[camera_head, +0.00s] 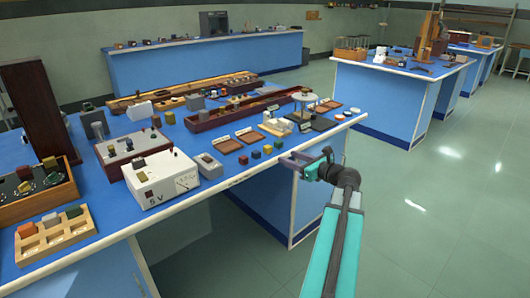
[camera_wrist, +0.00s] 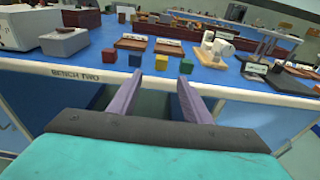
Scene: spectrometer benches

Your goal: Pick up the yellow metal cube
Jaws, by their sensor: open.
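The yellow metal cube (camera_wrist: 162,62) stands on the blue bench top near its front edge, in a row of small cubes. In the head view my gripper (camera_head: 288,158) is just off the bench's front edge.
Behind the cubes lie brown trays (camera_wrist: 168,48) and a white device (camera_wrist: 218,46). A grey box (camera_wrist: 64,42) and a white 5 V meter box (camera_head: 160,178) stand to the left. The bench edge (camera_wrist: 70,73) runs below my fingers. Open floor (camera_head: 440,200) lies to the right.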

